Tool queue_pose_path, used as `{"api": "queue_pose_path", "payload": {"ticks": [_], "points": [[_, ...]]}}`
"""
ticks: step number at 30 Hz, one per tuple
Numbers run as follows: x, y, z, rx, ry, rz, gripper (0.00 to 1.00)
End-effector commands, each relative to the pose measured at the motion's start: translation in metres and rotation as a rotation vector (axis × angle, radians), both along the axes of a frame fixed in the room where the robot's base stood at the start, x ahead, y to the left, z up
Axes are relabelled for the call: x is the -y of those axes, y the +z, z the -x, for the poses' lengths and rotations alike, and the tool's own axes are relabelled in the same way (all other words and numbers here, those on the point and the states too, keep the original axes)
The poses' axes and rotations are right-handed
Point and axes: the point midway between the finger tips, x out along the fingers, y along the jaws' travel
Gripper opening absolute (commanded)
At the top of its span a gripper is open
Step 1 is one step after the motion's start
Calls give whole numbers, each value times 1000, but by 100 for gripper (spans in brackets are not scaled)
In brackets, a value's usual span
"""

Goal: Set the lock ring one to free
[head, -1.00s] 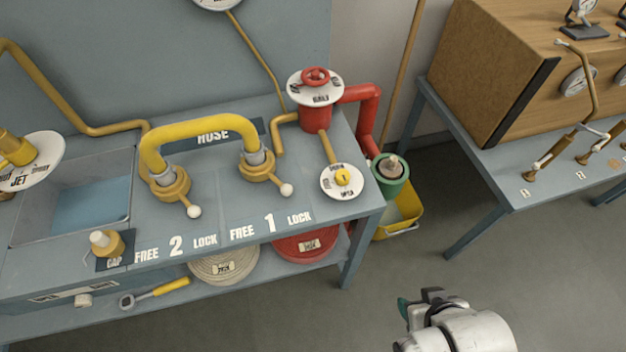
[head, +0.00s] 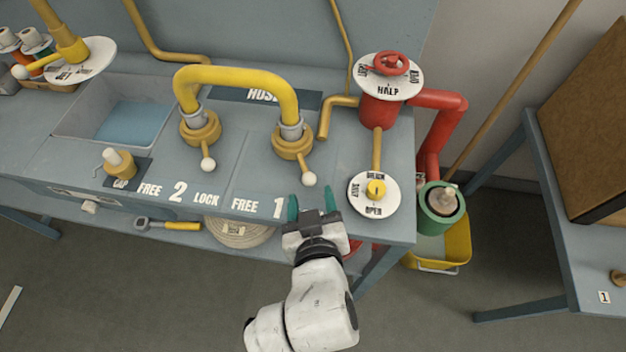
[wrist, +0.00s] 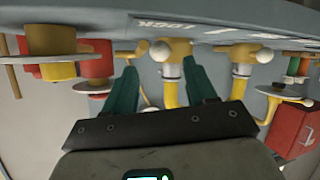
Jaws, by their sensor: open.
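Lock ring one (head: 292,141) is the brass ring at the right foot of the yellow hose pipe (head: 240,78). Its short lever points toward the bench front and slightly right, ending in a white ball (head: 309,179). The labels FREE and 1 show in front of it; my gripper hides the LOCK label in the head view. My gripper (head: 311,203) is open and empty, its green fingers just in front of the ball, apart from it in the picture. The wrist view shows the ring (wrist: 178,48) beyond the fingers.
Ring two (head: 200,128) with a similar lever is to the left. A white dial with a yellow knob (head: 376,189) is close on the right, below the red valve (head: 380,108). A yellow bucket (head: 455,247) stands beside the bench.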

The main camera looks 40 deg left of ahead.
Motion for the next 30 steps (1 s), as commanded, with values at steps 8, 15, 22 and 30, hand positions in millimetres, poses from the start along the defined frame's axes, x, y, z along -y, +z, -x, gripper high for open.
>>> {"api": "queue_pose_path", "payload": {"ticks": [8,15,22,30], "points": [[-29,-16,-29,0,-1,1,56],[-37,-21,-37,-1,0,-1,56],[-37,-22,-37,-2,-2,0,56],[-37,-22,-37,-1,-1,0,31]]}}
